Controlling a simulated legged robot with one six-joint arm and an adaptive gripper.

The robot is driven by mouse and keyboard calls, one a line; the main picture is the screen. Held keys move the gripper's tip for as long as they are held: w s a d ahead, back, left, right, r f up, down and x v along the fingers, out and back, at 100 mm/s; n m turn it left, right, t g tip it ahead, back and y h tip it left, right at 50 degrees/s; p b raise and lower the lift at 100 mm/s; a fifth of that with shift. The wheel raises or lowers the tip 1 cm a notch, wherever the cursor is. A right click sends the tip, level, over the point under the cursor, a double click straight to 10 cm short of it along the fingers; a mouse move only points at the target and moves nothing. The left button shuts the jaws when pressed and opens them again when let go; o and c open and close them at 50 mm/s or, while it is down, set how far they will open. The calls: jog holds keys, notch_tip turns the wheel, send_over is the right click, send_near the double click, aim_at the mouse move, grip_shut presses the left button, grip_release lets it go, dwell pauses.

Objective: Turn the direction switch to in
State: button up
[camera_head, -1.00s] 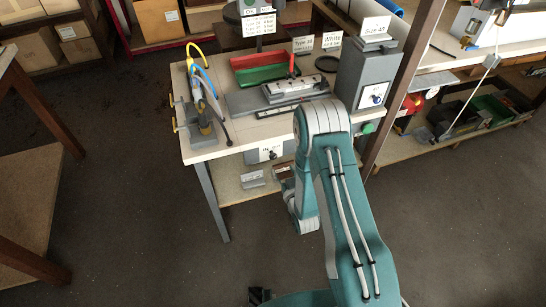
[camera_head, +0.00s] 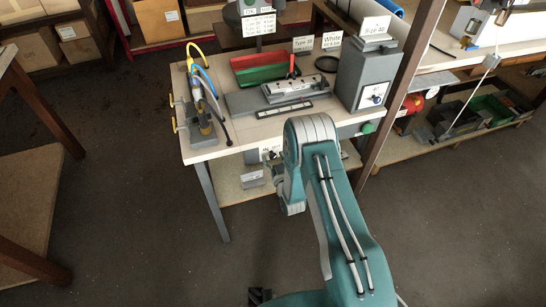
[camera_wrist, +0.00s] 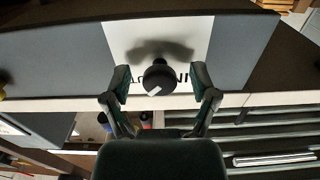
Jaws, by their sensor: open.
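The direction switch is a round black knob (camera_wrist: 158,78) with a white mark that lies at its lower left in the wrist view. It sits on a white label plate (camera_wrist: 150,32) on a grey panel. The lettering is upside down and partly hidden by the knob; it seems to show IN at the right and OUT at the left. My gripper (camera_wrist: 160,74) is open, with one finger on each side of the knob and a gap on both sides. In the head view the switch panel (camera_head: 251,157) under the table edge is mostly hidden by my arm.
The table (camera_head: 212,149) bears a grey box (camera_head: 362,78) with a knob at the right, a grey fixture (camera_head: 290,88) in the middle, red and green trays (camera_head: 262,72) and a device with hoses (camera_head: 204,120) at the left. A brown post (camera_head: 402,90) stands at the right.

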jog(key=shift+w, duration=0.2)
grip_shut()
